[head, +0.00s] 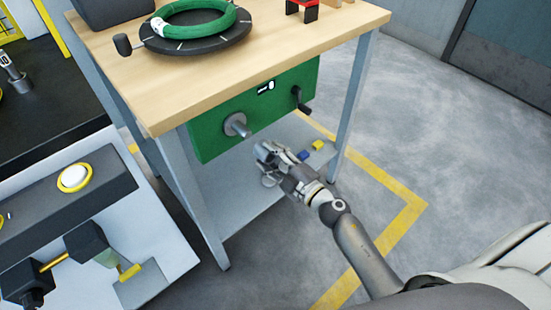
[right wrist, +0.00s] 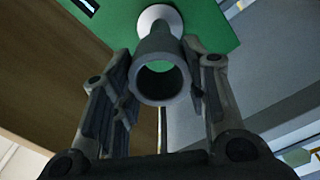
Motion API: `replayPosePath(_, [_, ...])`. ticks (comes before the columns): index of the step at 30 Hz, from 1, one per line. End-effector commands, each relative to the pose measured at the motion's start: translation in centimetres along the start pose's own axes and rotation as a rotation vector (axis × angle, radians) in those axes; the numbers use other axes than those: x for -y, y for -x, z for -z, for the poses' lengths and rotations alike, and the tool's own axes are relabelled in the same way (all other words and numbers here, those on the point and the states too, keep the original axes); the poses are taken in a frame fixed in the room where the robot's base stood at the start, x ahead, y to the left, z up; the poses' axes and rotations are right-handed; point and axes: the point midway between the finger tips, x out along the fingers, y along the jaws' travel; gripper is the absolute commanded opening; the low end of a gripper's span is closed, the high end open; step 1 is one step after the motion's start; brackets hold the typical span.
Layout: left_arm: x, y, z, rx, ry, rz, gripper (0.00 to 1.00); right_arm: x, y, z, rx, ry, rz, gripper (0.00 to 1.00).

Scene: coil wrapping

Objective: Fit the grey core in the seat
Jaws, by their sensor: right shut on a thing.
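The grey core (right wrist: 162,80) is a short hollow tube. In the right wrist view its open end faces the camera, between the two fingers of my right gripper (right wrist: 162,105). In the head view my right gripper (head: 266,166) is below and to the right of the seat, shut on the core, which is hard to make out there. The seat (head: 236,125) is a pale grey round flange with a short shaft on the green panel. It shows behind the core in the right wrist view (right wrist: 158,17). The core looks apart from it. My left gripper is not in view.
The green panel (head: 210,142) hangs under the wooden tabletop (head: 275,40) and carries a black crank (head: 302,100). A green coil (head: 194,18) lies on a dark turntable (head: 195,45) above. Table legs (head: 352,105) flank the space. A blue and a yellow block sit on the lower shelf.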

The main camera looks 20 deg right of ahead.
Motion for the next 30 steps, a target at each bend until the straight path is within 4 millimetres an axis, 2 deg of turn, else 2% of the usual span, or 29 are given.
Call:
replayPosePath(6, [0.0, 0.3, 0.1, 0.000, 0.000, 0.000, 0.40, -0.1, -2.2, 0.1, -0.001, -0.001, -0.001, 0.18])
replayPosePath(12, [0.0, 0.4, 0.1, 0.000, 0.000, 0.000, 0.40, -0.1, -3.5, 0.0, 0.000, -0.001, -0.001, 0.18])
replayPosePath(30, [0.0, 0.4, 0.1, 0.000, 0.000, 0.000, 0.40, 0.0, -4.0, 0.0, 0.000, 0.000, 0.000, 0.18])
